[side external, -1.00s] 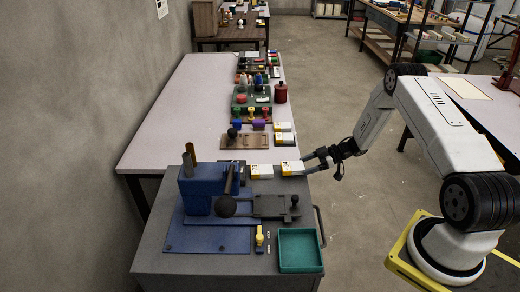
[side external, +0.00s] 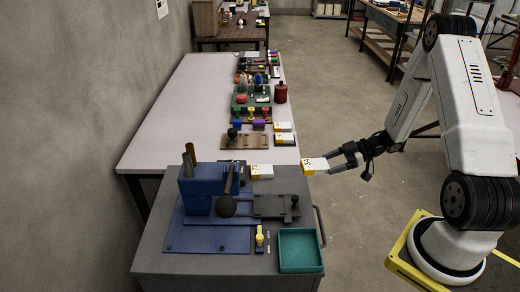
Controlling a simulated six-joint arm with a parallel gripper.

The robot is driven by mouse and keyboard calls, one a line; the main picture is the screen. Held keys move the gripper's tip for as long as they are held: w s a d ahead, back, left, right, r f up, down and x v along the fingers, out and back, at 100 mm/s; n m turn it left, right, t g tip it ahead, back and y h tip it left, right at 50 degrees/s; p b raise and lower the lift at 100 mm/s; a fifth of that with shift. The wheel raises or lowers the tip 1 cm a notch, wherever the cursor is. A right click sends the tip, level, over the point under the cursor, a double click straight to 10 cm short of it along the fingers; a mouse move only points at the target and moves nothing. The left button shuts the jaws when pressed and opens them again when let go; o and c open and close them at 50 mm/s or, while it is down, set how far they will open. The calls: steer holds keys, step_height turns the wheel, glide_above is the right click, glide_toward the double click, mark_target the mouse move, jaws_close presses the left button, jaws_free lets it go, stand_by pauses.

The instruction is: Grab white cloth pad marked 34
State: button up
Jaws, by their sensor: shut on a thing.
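A white pad with a yellow end (side external: 314,166) is held between the fingers of my gripper (side external: 334,161). The gripper is shut on its right end, and the pad is in the air just off the right edge of the grey cabinet top. A dark mark shows on the yellow end, too small to read surely. A similar white and yellow pad (side external: 262,171) lies on the cabinet top to the left, apart from the held one.
A blue press (side external: 208,190) with a dark lever ball stands on the grey cabinet (side external: 150,245). A teal tray (side external: 300,251) sits at its front right. More white and yellow pads (side external: 284,139) lie on the long table behind.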

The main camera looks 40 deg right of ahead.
steer(key=shift+s+a+r, duration=0.25)
steer(key=shift+s+r, duration=0.05)
steer(key=shift+s, duration=0.35)
steer(key=shift+s+a+r, duration=0.25)
steer(key=shift+s+r, duration=0.05)
steer(key=shift+s, duration=0.35)
steer(key=shift+w, duration=0.1)
